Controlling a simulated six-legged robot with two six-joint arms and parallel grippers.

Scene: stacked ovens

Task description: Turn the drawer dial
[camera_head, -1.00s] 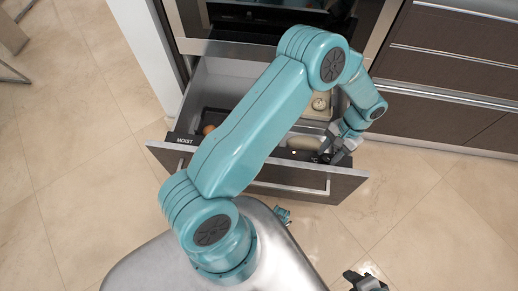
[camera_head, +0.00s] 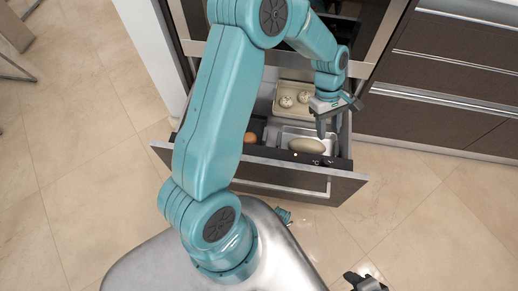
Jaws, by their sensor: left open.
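The warming drawer (camera_head: 290,186) is pulled open below the oven. A dark control strip runs along the top edge of its front, with white markings. A small dark knob (camera_head: 328,161), which looks like the dial, sits near the strip's right end. My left gripper (camera_head: 329,126) is open and empty above the drawer's right part, behind and above the dial, apart from it. My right gripper (camera_head: 366,282) shows only in part at the bottom edge; its jaw state is unclear.
Inside the drawer are a metal tray with a pale oblong item (camera_head: 306,146), a beige tray with round pale pieces (camera_head: 294,100), and an orange-brown round item (camera_head: 250,137). Brown cabinets (camera_head: 435,85) stand at right.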

